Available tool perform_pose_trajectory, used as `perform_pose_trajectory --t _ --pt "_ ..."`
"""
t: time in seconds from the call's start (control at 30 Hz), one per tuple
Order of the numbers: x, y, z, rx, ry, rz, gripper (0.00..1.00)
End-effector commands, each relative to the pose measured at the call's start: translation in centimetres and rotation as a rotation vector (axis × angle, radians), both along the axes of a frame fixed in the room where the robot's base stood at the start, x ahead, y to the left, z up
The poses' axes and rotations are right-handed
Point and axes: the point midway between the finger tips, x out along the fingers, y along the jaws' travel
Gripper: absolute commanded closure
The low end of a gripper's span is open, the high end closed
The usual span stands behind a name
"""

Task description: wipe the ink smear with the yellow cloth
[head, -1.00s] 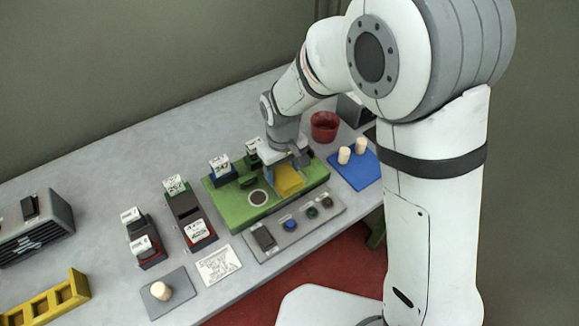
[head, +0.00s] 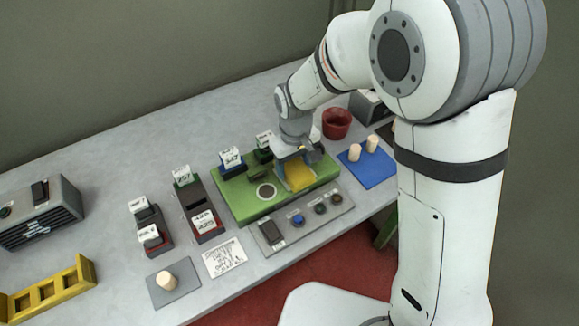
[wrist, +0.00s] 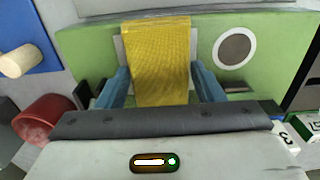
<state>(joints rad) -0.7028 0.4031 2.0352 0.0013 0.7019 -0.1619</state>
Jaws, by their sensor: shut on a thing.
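The yellow cloth (head: 298,177) is in my gripper (head: 296,165), over the right part of a green board (head: 236,205). In the wrist view the cloth (wrist: 158,60) hangs between the two blue fingers of my gripper (wrist: 162,88), which are shut on it. A pale plate (wrist: 194,45) shows on both sides of the cloth. I cannot tell whether the cloth touches it. I make out no ink smear; the cloth may hide it.
A dark disc in a white ring (head: 266,192) lies on the board, left of the cloth. Stamps (head: 232,163) stand along its back edge. A grey control strip (head: 320,222) is in front. A red cup (head: 336,123) and blue mat (head: 380,177) with corks stand right.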

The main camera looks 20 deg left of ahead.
Motion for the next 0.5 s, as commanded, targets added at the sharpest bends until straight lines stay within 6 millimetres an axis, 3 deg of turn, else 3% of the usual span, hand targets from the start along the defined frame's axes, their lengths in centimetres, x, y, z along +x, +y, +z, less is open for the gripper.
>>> perform_pose_trajectory --t 0.5 --pt "2.6 -2.3 0.0 -0.003 0.001 -0.002 0.57"
